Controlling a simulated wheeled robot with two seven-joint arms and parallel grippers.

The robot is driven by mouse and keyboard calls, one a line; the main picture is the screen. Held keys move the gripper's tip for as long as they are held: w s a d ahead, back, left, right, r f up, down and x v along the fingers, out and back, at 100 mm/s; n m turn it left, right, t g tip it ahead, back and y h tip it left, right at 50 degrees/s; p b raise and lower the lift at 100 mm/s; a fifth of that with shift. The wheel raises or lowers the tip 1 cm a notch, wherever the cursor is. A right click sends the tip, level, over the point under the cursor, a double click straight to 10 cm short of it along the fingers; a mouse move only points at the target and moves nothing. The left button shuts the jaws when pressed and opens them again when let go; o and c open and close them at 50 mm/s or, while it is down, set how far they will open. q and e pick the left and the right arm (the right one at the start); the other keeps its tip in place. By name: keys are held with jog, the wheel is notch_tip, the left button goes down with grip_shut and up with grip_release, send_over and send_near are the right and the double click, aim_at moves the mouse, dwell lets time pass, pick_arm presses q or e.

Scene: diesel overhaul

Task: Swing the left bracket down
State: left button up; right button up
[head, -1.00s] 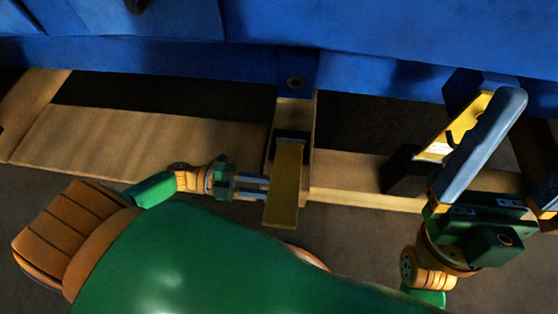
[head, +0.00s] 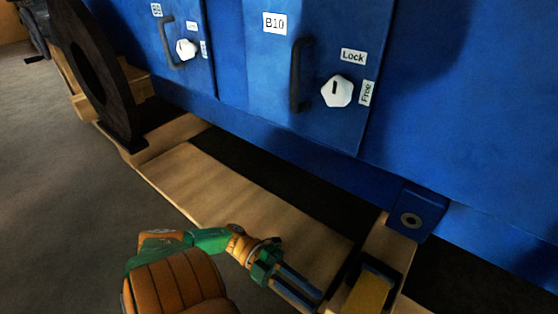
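The left bracket (head: 367,293) is a yellow plate set in a dark mount on a wooden beam. It shows at the bottom right of the head view, and its near end is cut off by the frame. My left gripper (head: 309,296) is just left of the bracket, with its two parallel fingers pointing toward it. A narrow gap shows between the fingers, and nothing is seen held. Whether a fingertip touches the bracket cannot be told. My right gripper is out of view.
A blue engine side (head: 270,135) stands behind, with doors bearing handles and white knobs (head: 336,91). A wooden beam (head: 250,205) runs along its foot. A blue lug with a hole (head: 412,219) sits above the bracket. A dark wheel (head: 95,70) stands at far left. Floor at left is clear.

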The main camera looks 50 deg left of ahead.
pick_arm(q)
jog(key=b+v, duration=0.3)
jog(key=v, duration=0.4)
jog(key=shift+r, duration=0.1)
